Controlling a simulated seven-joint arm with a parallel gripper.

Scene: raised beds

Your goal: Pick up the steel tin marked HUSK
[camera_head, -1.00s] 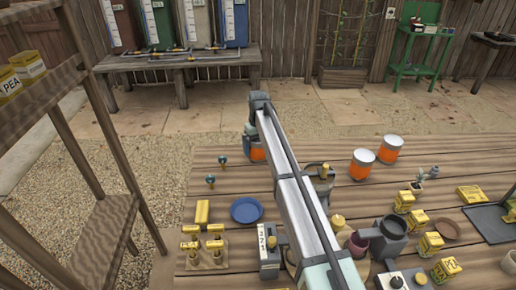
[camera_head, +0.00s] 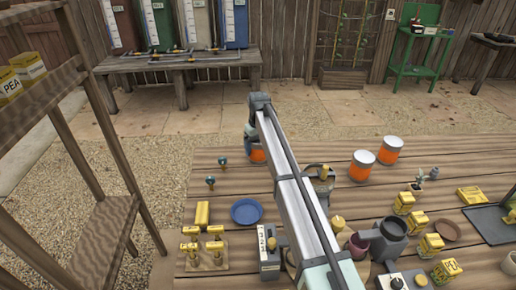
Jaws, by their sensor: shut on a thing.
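Three steel tins with orange bands stand at the far side of the slatted table; no HUSK lettering can be read on any of them. One tin (camera_head: 258,155) is at my gripper (camera_head: 249,144), partly hidden behind my arm. My gripper is shut on this tin, though its fingers are small and mostly hidden. The other two tins, one nearer (camera_head: 362,166) and one farther back (camera_head: 389,150), stand upright to the right, apart from my gripper.
A blue plate (camera_head: 246,211), a yellow block (camera_head: 203,214) and several yellow-topped pieces on a board lie left of my arm. Yellow boxes (camera_head: 431,245), a grey pot (camera_head: 391,240) and a brown dish (camera_head: 446,229) crowd the right. A wooden shelf (camera_head: 102,235) stands at left.

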